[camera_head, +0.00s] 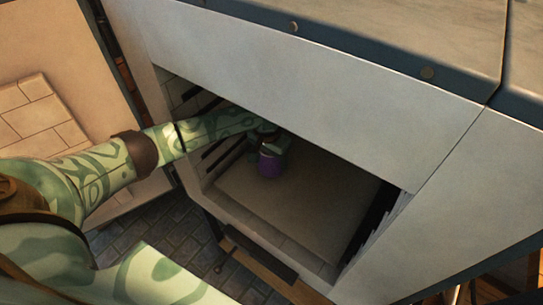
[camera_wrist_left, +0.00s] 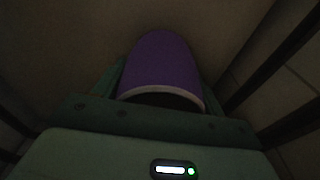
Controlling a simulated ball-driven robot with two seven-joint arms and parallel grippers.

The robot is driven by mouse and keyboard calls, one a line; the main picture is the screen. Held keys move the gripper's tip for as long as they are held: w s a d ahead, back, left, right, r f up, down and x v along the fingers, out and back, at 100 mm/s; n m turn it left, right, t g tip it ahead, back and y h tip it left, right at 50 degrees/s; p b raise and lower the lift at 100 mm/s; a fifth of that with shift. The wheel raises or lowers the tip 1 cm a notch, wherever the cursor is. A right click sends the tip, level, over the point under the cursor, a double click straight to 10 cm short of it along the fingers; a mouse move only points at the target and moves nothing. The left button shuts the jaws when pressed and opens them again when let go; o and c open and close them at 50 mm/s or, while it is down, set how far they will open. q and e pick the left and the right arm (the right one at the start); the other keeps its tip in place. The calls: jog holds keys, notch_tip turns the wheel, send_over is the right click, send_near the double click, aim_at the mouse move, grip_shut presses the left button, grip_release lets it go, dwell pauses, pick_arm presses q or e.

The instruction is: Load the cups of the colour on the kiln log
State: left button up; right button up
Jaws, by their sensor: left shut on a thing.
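A purple cup (camera_head: 269,164) is inside the kiln, toward the back left of its chamber in the head view. My left arm reaches in through the opening, and my left gripper (camera_head: 268,143) is shut on the cup. In the left wrist view the purple cup (camera_wrist_left: 162,68) with a pale rim sits between the fingers of my left gripper (camera_wrist_left: 160,90). I cannot tell whether the cup touches the kiln floor. The kiln (camera_head: 330,75) has a pale front wall. My right gripper and the kiln log are not in view.
The kiln's floor slab (camera_head: 300,205) is bare to the right of the cup. Dark slots line the chamber's side walls. The opening's edges are close around my left arm. A dark latch or handle (camera_head: 260,252) lies below the opening, above stone paving (camera_head: 180,240).

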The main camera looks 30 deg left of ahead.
pick_arm(q)
jog(key=o, duration=1.1)
jog(key=shift+f, duration=0.1)
jog(key=shift+o, duration=0.2)
notch_tip(320, 180, up, 8)
jog(key=p, duration=0.4)
jog(key=shift+s, duration=0.45)
jog(key=shift+f, duration=0.15)
